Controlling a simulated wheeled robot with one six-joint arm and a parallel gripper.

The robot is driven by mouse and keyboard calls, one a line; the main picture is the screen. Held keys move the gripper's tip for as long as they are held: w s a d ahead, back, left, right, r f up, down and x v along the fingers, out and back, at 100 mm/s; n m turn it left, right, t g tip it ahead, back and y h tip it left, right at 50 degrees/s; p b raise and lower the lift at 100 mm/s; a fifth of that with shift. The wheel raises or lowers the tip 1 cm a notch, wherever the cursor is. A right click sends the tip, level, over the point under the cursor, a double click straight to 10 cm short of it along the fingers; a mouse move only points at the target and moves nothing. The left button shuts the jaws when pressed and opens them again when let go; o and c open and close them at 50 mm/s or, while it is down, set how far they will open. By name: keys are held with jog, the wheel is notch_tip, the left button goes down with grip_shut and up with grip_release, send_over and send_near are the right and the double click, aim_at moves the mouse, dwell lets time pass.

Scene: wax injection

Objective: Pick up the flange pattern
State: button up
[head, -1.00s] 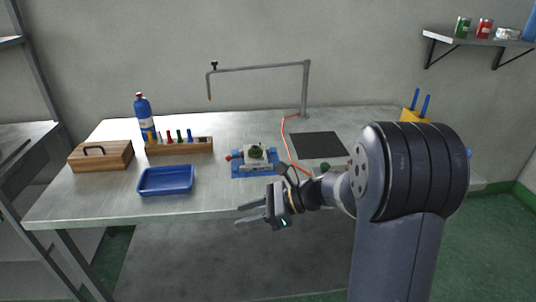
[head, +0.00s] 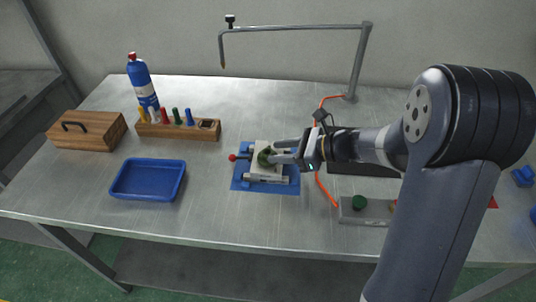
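A dark green round piece, which looks like the flange pattern (head: 264,157), sits on the pale grey block of a small fixture (head: 266,174) on a blue base. The fixture has a red knob on its left side. My gripper (head: 277,151) reaches in from the right, low over the fixture, with its fingertips at the right side of the green piece. The two fingers look apart, with a gap between them. The fingers partly cover the fixture, and I cannot tell whether they touch the green piece.
A blue tray (head: 148,198), a wooden box (head: 87,142), a wooden rack (head: 180,130) of coloured pegs and a blue bottle (head: 142,84) stand left. A grey control box (head: 365,210) is at right. A metal pipe arm (head: 295,28) overhangs the back. Bare tabletop lies between tray and fixture.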

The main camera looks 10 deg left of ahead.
aim_at(268, 153)
jog(key=shift+x, duration=1.2)
jog(key=c, duration=0.7)
jog(key=shift+r, duration=0.1)
